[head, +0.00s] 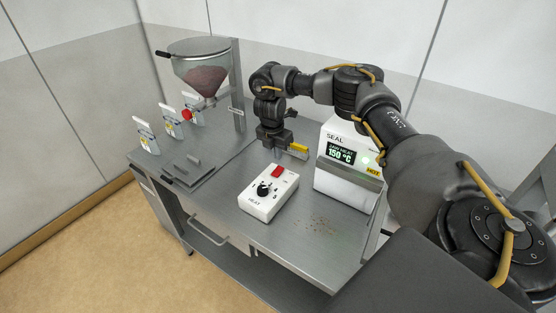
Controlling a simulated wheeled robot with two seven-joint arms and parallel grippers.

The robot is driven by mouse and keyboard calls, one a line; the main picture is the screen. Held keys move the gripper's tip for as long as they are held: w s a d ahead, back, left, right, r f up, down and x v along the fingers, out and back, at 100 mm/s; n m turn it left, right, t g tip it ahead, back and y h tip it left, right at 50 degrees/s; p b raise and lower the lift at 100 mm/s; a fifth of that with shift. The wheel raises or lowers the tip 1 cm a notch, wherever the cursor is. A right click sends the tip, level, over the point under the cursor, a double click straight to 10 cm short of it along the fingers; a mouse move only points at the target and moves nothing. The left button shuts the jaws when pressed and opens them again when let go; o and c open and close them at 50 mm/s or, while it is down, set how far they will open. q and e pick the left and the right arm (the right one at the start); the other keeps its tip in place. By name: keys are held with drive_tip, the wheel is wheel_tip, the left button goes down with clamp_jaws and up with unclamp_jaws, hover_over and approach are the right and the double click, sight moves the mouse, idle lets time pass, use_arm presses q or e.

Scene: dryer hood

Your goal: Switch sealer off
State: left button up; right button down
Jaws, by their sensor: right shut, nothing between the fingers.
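The sealer (345,190) is a white box marked SEAL at the right of the bench. Its dark display (341,154) reads 150 °C, a green light glows beside it, and a yellow HOT label is on its front. A white control box (262,203) lies in front of it, with a red switch (278,172) and a black knob (264,188) marked HEAT. My right gripper (278,154) is shut and empty, pointing down just above and behind the red switch. I cannot tell whether it touches the box. My left gripper is out of view.
A hopper (200,75) of brown grounds with a red knob (187,114) stands at the back left of the metal bench (225,180). Several white bags (147,136) stand at the left. A flat scale-like plate (195,168) lies in front. Brown crumbs (322,223) lie front right.

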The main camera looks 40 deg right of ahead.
sight(277, 166)
drive_tip(key=shift+w+d+f+p, duration=0.1)
drive_tip(key=shift+f+p, duration=0.15)
drive_tip(key=shift+f, duration=0.35)
drive_tip(key=shift+w+d+f+p, duration=0.1)
drive_tip(key=shift+f+p, duration=0.1)
drive_tip(key=shift+f, duration=0.4)
drive_tip(key=shift+s+d+f, duration=0.1)
drive_tip(key=shift+f, duration=0.55)
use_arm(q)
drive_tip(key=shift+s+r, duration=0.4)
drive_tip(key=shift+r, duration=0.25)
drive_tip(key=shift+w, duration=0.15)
use_arm(e)
drive_tip(key=shift+f, duration=0.1)
drive_tip(key=shift+d+f+b, duration=0.25)
drive_tip(key=shift+f+b, duration=0.05)
drive_tip(key=shift+f, duration=0.25)
drive_tip(key=shift+r, duration=0.25)
use_arm(q)
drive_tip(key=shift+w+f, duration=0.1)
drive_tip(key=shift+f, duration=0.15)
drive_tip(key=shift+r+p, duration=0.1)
drive_tip(key=shift+p, duration=0.2)
use_arm(e)
drive_tip(key=shift+a, duration=0.15)
